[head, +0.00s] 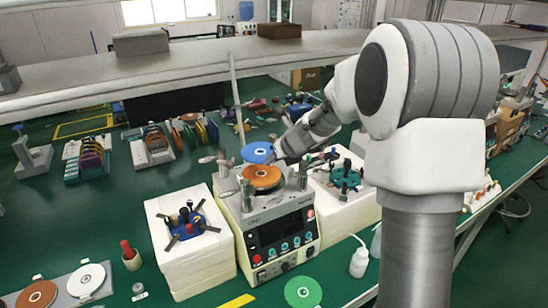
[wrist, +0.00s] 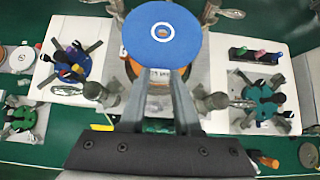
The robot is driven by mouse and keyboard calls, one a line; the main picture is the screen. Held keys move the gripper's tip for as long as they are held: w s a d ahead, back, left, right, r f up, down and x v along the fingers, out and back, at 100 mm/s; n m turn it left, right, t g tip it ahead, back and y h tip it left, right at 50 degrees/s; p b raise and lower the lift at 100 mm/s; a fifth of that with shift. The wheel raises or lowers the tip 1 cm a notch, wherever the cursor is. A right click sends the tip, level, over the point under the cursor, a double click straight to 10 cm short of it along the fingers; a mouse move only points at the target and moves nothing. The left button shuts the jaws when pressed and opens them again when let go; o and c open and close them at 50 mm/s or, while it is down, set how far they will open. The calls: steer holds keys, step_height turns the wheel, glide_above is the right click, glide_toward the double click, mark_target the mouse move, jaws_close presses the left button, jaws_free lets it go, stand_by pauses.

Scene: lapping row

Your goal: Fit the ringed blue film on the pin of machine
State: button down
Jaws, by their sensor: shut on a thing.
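The blue film (head: 258,152) is a flat round disc with a white ring around its centre hole; it also shows in the wrist view (wrist: 145,45). My gripper (head: 278,153) is shut on its near edge in the wrist view (wrist: 161,72). The film is held roughly level above the machine (head: 284,232), a white box with a screen and knobs. An orange disc (head: 262,181) with a pale centre lies on the machine's top, below the film with a gap between. I cannot make out the pin; in the wrist view the film covers the machine's centre.
Metal posts (head: 248,195) and clamps stand around the machine's top. White blocks with a blue spider fixture (head: 190,222) and a teal one (head: 346,178) flank it. A green disc (head: 303,291), a white bottle (head: 359,262) and racks of discs (head: 88,160) are on the bench.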

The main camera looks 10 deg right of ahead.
steer(key=shift+f, duration=0.1)
step_height(320, 180, down, 6)
steer(key=b, duration=0.5)
steer(key=shift+r+b, duration=0.2)
steer(key=shift+b, duration=0.1)
steer(key=shift+f+b, duration=0.85)
steer(key=shift+f, duration=0.25)
stand_by(1.5)
steer(key=c, duration=0.5)
jaws_free()
steer(key=shift+c, duration=0.2)
steer(key=shift+r, duration=0.15)
steer(key=p+v, duration=0.3)
steer(key=v, duration=1.4)
steer(key=shift+s+p, duration=0.15)
steer(key=shift+p, duration=0.2)
